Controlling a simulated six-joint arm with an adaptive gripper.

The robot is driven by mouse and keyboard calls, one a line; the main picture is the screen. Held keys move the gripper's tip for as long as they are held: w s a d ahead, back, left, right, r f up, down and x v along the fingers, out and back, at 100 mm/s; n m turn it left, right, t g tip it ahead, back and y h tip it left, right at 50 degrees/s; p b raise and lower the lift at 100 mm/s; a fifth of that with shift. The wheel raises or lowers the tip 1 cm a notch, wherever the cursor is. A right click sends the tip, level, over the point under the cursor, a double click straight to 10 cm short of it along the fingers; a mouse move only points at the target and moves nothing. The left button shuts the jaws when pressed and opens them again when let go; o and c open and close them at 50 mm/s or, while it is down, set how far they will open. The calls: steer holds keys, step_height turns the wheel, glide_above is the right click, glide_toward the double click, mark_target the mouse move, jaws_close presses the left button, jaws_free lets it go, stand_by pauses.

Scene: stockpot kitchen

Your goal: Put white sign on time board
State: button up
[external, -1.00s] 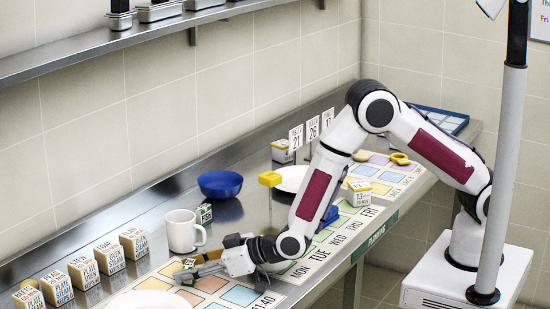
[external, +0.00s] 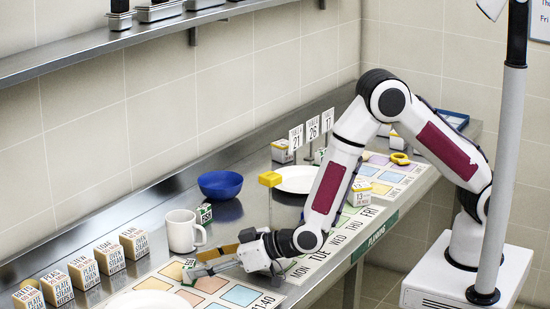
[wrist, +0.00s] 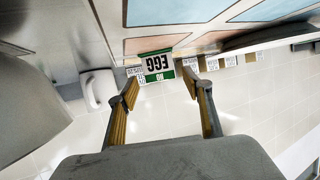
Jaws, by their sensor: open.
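Three white number signs (external: 312,127), reading 21, 26 and 17, stand upright at the back of the counter. The time board (external: 225,291), with coloured squares and 11:40 printed at its edge, lies flat at the front. It also shows at the top of the wrist view (wrist: 205,38). My gripper (external: 203,263) is low over the board's far-left part, open and far from the signs. In the wrist view my gripper (wrist: 165,88) has its fingers apart, with a green-and-white EGG block (wrist: 156,65) beyond them. I cannot tell whether the fingers touch it.
A white mug (external: 181,231) and a blue bowl (external: 220,184) stand behind my gripper. Several labelled food blocks (external: 84,272) line the left. A white plate (external: 150,300) is at the front, another (external: 296,179) farther back.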

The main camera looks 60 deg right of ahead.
steer(key=shift+v, duration=4.05)
steer(key=shift+w+d+r, duration=0.2)
steer(key=shift+d+r, duration=0.1)
steer(key=shift+r, duration=0.05)
steer(key=s+d+r+m+g, duration=0.1)
steer(key=s+d+r+g, duration=0.1)
steer(key=d+r, duration=0.6)
steer(key=s+d+r+m+g, duration=0.15)
steer(key=d+r, duration=0.35)
steer(key=d, duration=0.6)
steer(key=s+d+r+m+g+h, duration=0.2)
steer(key=s+d+h, duration=0.3)
steer(key=s+d, duration=1.4)
steer(key=shift+s+r+g, duration=0.5)
steer(key=shift+s+g, duration=0.15)
steer(key=shift+s, duration=0.35)
